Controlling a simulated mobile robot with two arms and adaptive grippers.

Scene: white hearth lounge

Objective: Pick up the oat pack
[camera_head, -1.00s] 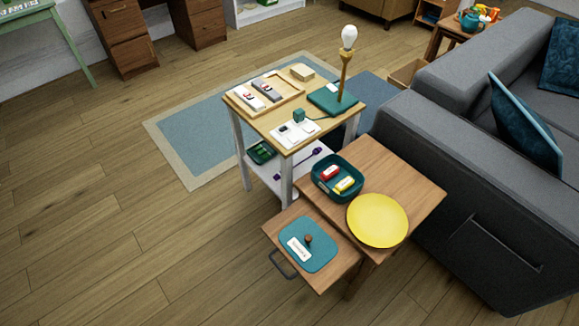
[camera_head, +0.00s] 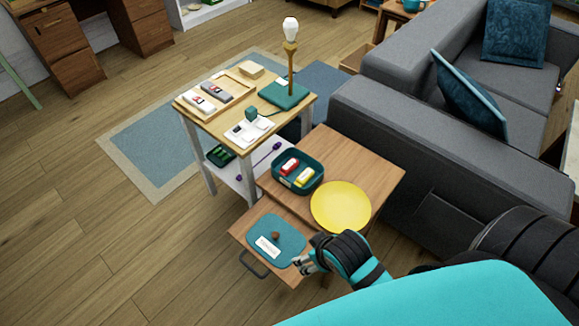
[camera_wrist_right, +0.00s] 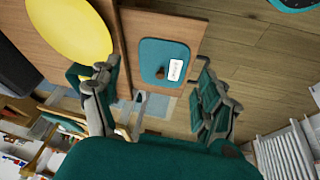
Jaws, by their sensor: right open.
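I cannot read any label well enough to tell which thing is the oat pack. A small white labelled piece (camera_head: 267,247) lies on a teal mat-like panel (camera_head: 263,226) in the pulled-out drawer, beside a small brown knob-like thing (camera_head: 275,236). In the right wrist view the white piece (camera_wrist_right: 175,70) and the teal panel (camera_wrist_right: 160,50) show between my fingers. A red pack (camera_head: 290,166) and a yellow pack (camera_head: 303,177) lie in a teal bin (camera_head: 299,187) on the wooden table. My right gripper (camera_head: 306,262) is open and empty, by the drawer's right side. My left gripper is out of view.
A yellow plate (camera_head: 341,206) sits on the wooden table (camera_head: 378,172), close to my right arm. A taller side table (camera_head: 215,128) with a lamp (camera_head: 290,60) and a tray stands behind. A grey sofa (camera_head: 400,125) is at the right. The floor left of the drawer is clear.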

